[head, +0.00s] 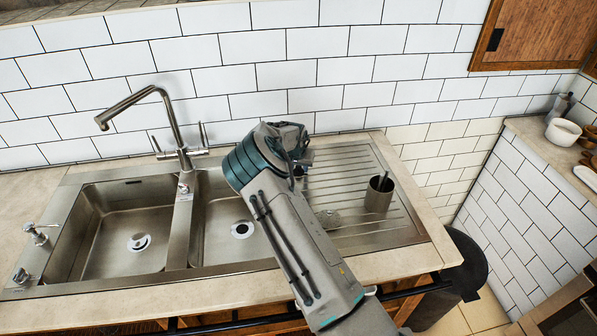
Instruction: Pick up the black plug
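I cannot make out a black plug for certain. The right basin's drain (242,229) has a dark round centre in a pale ring; whether this is a plug or an open hole I cannot tell. My arm reaches over the sink (190,270), covering the right part of the right basin and part of the drainboard. My gripper (301,172) is mostly hidden behind my arm above the drainboard, so its fingers and anything between them cannot be seen clearly.
A tall tap (170,115) stands behind the basins. A metal cup (379,193) with a dark stick in it stands on the ribbed drainboard (350,160). A white-tiled wall (290,75) rises behind the counter.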

